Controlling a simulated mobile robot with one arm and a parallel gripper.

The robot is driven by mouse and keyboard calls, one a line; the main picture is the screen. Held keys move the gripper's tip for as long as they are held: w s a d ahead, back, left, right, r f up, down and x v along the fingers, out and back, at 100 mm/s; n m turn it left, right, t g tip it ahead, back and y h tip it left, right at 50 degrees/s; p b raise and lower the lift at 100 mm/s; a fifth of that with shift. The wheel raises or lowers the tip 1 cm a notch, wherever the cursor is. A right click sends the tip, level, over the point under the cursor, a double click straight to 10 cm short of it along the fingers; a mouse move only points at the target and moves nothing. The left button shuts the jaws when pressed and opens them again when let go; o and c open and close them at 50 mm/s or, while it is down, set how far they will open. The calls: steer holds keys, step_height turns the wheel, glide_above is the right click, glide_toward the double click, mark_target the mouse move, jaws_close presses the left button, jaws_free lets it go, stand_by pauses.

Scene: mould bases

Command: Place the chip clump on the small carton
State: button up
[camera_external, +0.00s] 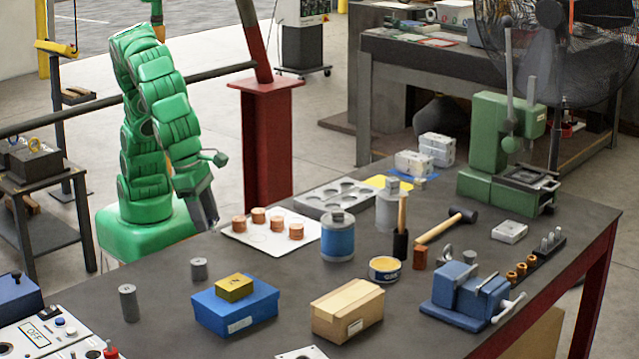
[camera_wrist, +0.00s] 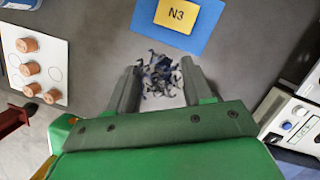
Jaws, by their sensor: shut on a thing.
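The chip clump (camera_wrist: 158,74) is a tangle of dark and bluish metal shavings, seen in the wrist view between my two fingers. My gripper (camera_wrist: 160,66) is shut on it; in the external view my gripper (camera_external: 208,218) points down at the table's far left edge, left of the white sheet. The clump cannot be made out in the external view. The small carton (camera_external: 347,311) is a closed brown cardboard box with a white label, at the front middle of the table. It is well to the right of my gripper, and its top is bare.
A blue box (camera_external: 235,312) with a yellow N3 block (camera_wrist: 176,14) on top stands left of the carton. Two grey cylinders (camera_external: 129,303) stand nearby. A white sheet (camera_external: 262,243) holds several copper pieces. A blue canister (camera_external: 338,238), tin (camera_external: 384,271) and blue vise (camera_external: 465,300) stand beyond and right.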

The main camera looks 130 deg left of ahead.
steer(key=w+a+r, duration=0.1)
steer(key=w+a, duration=1.4)
steer(key=shift+a+n, duration=0.3)
steer(key=shift+w+d+f, duration=0.15)
steer(key=shift+w+f, duration=0.3)
steer(key=shift+w, duration=0.7)
steer(key=shift+w+d+f, duration=0.1)
steer(key=shift+w+f, duration=0.4)
steer(key=shift+w, duration=0.7)
steer(key=shift+w+d+f, duration=0.15)
steer(key=shift+w+f, duration=0.3)
steer(key=shift+w, duration=0.7)
glide_above(354, 298)
steer(key=s, duration=0.2)
steer(key=shift+w+d+f, duration=0.1)
steer(key=shift+d+f, duration=0.05)
steer(key=shift+f, duration=1.3)
steer(key=shift+w+d+f, duration=0.1)
steer(key=shift+d+f, duration=0.05)
steer(key=shift+f, duration=1.3)
steer(key=shift+w+f, duration=0.2)
steer(key=shift+w+f, duration=0.1)
steer(key=shift+f, duration=1.55)
